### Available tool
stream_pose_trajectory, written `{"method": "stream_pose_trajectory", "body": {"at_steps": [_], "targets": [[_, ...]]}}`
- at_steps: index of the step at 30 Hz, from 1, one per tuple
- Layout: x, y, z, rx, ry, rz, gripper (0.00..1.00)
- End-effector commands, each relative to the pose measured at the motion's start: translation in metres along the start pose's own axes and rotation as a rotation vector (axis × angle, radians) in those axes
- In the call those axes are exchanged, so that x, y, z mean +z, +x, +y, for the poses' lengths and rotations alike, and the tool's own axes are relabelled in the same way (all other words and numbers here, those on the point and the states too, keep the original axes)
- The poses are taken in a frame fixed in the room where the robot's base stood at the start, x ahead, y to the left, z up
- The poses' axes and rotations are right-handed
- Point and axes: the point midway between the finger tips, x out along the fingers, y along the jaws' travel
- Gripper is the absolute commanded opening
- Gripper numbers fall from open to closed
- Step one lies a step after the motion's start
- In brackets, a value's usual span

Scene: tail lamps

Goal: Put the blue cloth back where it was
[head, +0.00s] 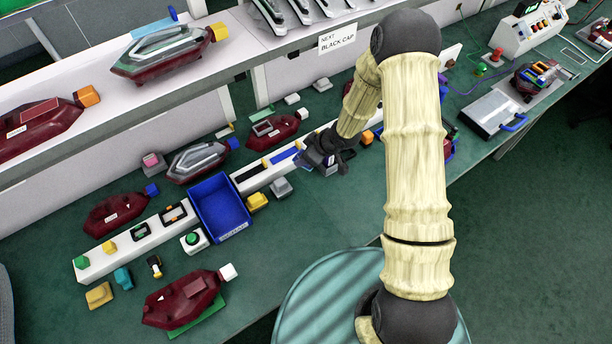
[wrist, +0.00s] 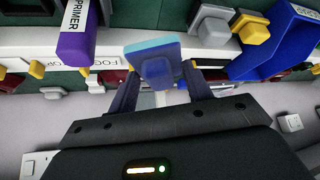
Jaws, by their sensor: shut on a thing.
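My gripper (head: 326,160) is over the white rail (head: 150,238), right of the blue bin. In the wrist view my gripper (wrist: 160,88) is shut on a small blue slab with a knob-like darker part, which I take to be the blue cloth (wrist: 150,48). It looks stiff rather than draped.
The blue bin (head: 222,208) stands left of my gripper. A grey block (head: 281,187) and a yellow block (head: 257,201) lie between. A purple PRIMER piece (wrist: 76,35) is close left in the wrist view.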

Motion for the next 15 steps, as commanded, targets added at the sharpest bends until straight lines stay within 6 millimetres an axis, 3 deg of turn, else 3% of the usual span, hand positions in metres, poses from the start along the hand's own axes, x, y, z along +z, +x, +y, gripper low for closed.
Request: {"method": "stream_pose_trajectory", "body": {"at_steps": [8,15], "targets": [[0.003,0.005,-0.001,-0.001,0.003,0.0,0.32],[0.024,0.037,-0.001,-0.002,0.004,-0.002,0.32]]}}
